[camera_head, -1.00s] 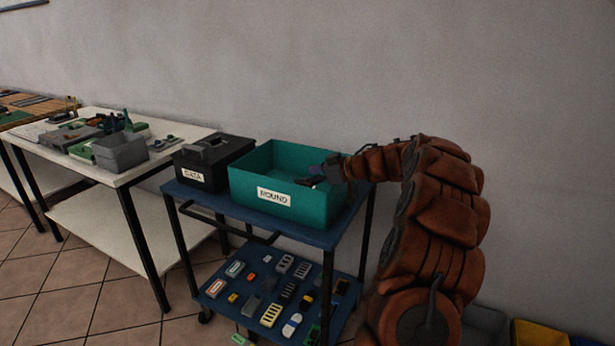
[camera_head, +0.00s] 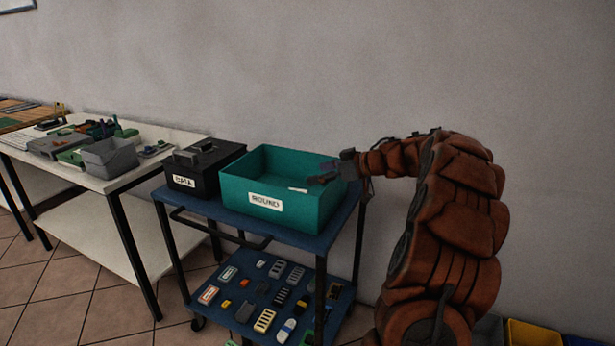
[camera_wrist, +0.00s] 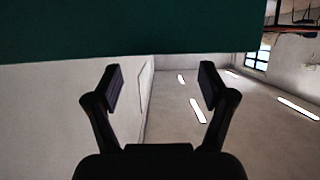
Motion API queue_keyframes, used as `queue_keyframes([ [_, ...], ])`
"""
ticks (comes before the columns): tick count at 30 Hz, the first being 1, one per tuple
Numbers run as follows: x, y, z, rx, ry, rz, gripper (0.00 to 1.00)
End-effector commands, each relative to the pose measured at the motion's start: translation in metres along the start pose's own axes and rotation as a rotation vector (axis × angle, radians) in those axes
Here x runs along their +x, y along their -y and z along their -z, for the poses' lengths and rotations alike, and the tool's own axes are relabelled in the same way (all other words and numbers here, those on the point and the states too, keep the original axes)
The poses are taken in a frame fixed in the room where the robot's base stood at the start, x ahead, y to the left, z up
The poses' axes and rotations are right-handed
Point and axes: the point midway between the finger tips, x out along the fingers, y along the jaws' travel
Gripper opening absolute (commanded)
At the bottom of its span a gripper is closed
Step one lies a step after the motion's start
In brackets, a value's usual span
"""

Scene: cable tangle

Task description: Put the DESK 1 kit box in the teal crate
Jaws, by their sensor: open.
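The teal crate (camera_head: 240,190), labelled ROUND, stands on the blue cart's top. My gripper (camera_head: 322,174) is at the crate's right side, reaching in from the right over the opening. In the wrist view my gripper (camera_wrist: 158,85) has its fingers apart with nothing between them. A dark teal surface, likely the crate (camera_wrist: 140,30), fills the top of the wrist view. A small white piece (camera_head: 298,189) shows inside the crate below my gripper; I cannot tell what it belongs to. No box marked DESK 1 can be read, and the crate's floor is mostly hidden.
A black case (camera_head: 205,165) labelled DATA stands left of the crate. The cart's lower shelf (camera_head: 222,312) carries many small parts. A white table (camera_head: 135,183) to the left holds a grey bin (camera_head: 110,158) and other items. A yellow bin (camera_head: 533,333) is at the lower right.

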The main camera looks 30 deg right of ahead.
Motion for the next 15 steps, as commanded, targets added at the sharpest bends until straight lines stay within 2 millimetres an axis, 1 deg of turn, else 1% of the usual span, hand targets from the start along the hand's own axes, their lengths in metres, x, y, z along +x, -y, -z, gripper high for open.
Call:
queue_keyframes([
  [1, -0.01, -0.001, 0.0, 0.0, 0.0, -0.003, 0.82],
  [6, -0.033, -0.001, 0.0, 0.001, -0.001, -0.002, 0.82],
  [9, -0.043, -0.001, -0.001, 0.001, 0.0, -0.003, 0.82],
  [15, -0.053, 0.0, -0.001, 0.001, 0.0, 0.001, 0.82],
])
